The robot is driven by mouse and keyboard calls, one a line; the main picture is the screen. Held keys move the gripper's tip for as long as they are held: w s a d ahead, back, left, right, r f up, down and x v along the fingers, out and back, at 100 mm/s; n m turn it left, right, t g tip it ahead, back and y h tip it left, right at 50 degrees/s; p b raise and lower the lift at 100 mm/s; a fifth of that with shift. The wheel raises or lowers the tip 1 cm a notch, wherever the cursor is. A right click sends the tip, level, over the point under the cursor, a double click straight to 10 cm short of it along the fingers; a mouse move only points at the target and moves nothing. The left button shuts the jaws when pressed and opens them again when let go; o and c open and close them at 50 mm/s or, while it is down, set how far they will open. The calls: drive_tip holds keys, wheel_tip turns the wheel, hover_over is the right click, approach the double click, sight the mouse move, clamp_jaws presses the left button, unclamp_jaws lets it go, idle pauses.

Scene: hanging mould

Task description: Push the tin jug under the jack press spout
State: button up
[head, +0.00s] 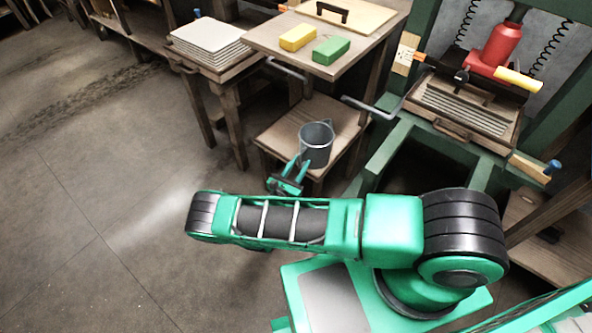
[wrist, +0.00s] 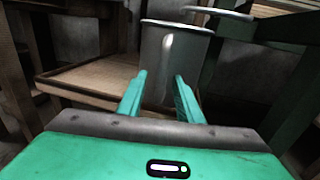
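The grey tin jug (head: 317,146) stands upright on the low wooden shelf (head: 284,136) of the small table. It also shows in the wrist view (wrist: 176,52), straight ahead. My gripper (head: 292,168) is open, at the near-left side of the jug. In the wrist view its two fingers (wrist: 160,76) are apart, with the tips in front of the jug's wall; whether they touch it I cannot tell. The jack press has a green frame (head: 428,35) and a red jack (head: 501,45), right of the jug.
A yellow block (head: 298,37) and a green block (head: 331,50) lie on the tabletop (head: 262,38) above the shelf. A stack of pale sheets (head: 210,42) stands at left. The floor (head: 90,170) at left is clear.

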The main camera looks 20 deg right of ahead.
sight(323, 140)
drive_tip(key=shift+w, duration=0.1)
drive_tip(key=shift+c, duration=0.6)
clamp_jaws()
drive_tip(key=shift+s+d+x, duration=0.35)
drive_tip(key=shift+d+x, duration=0.05)
drive_tip(key=shift+x, duration=2.7)
drive_tip(key=shift+s+d+x, duration=0.4)
drive_tip(key=shift+x, duration=2.75)
drive_tip(key=shift+s+d+x, duration=0.35)
drive_tip(key=shift+d+x, duration=0.05)
drive_tip(key=shift+x, duration=2.7)
drive_tip(key=shift+o, duration=0.5)
unclamp_jaws()
